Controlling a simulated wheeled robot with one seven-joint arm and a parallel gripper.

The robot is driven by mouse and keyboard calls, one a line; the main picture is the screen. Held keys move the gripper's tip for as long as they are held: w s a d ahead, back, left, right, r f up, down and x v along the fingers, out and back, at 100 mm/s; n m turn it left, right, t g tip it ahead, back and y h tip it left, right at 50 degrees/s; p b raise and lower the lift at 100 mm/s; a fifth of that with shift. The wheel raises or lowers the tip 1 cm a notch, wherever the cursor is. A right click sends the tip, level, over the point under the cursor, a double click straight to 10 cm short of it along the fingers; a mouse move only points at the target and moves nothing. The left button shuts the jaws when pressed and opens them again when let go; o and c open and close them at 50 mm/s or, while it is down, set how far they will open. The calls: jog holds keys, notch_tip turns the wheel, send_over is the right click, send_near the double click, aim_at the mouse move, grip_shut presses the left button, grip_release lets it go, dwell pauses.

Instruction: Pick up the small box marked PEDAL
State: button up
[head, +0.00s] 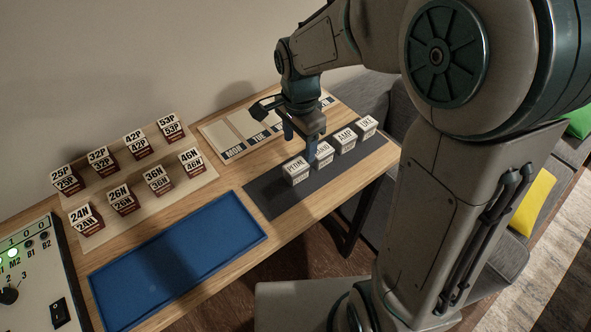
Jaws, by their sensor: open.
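My gripper (300,144) is open, pointing down over the mat, just above and behind this box in the picture. One finger overlaps the second box (323,154) and hides part of its label. I see nothing between the fingers. I cannot tell the exact height above the boxes.
Boxes marked AMP (343,139) and seemingly LIKE (366,127) stand further right in the row. A blue tray (180,262) lies empty at front. Marked boxes stand on a beige board (205,179) at left. A pale labelled board (218,133) lies behind the gripper.

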aim_at(296, 166)
notch_tip(296, 166, down, 3)
jog(key=shift+r, duration=0.1)
jog(key=f, duration=0.3)
jog(key=s+f, duration=0.1)
jog(key=shift+a+f, duration=0.15)
jog(key=shift+a, duration=0.25)
jog(key=shift+w+f, duration=0.1)
jog(key=shift+f, duration=0.3)
jog(key=c, duration=1.1)
